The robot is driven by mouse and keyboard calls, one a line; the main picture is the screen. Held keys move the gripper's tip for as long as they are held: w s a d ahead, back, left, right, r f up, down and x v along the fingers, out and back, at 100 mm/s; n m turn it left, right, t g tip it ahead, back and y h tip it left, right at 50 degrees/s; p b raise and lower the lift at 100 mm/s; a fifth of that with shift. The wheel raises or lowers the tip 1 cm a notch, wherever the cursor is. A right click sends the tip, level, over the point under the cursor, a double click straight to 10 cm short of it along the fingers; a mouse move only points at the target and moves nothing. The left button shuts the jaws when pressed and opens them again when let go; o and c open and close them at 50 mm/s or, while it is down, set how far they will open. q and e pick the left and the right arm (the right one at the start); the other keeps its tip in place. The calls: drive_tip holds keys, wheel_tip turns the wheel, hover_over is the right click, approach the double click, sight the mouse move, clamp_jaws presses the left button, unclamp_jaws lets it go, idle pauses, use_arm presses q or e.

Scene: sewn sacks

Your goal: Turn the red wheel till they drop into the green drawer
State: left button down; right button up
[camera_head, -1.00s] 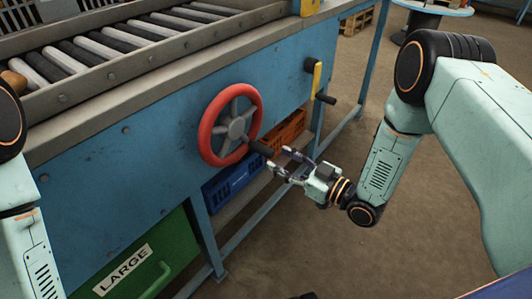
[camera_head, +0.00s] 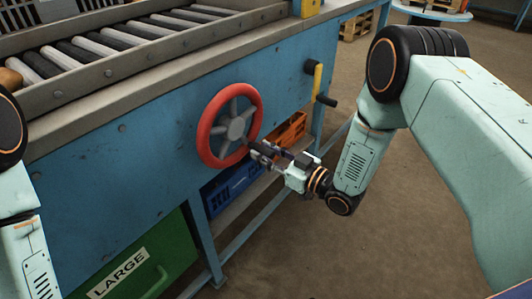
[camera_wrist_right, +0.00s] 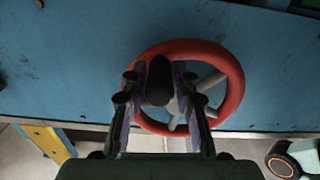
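The red wheel (camera_head: 204,136) is mounted upright on the blue side panel, with grey spokes and a dark knob sticking out at its lower right. It also shows in the right wrist view (camera_wrist_right: 236,88). My right gripper (camera_head: 262,151) is at the knob. In the right wrist view its fingers stand apart on either side of the dark knob (camera_wrist_right: 158,88), open around it; I cannot tell whether they touch it. The green drawer (camera_head: 176,245), labelled LARGE, is low on the left and looks shut. My left arm shows at the left edge, its gripper out of view.
A roller conveyor (camera_head: 120,45) runs along the top, with a brown round item (camera_head: 10,78) at its left end. A yellow lever (camera_head: 317,76) with a black handle is right of the wheel. Blue (camera_head: 222,196) and orange (camera_head: 291,131) crates sit beneath. Floor at right is open.

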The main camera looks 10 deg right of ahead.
clamp_jaws()
drive_tip(key=shift+f, duration=0.1)
idle(0.4)
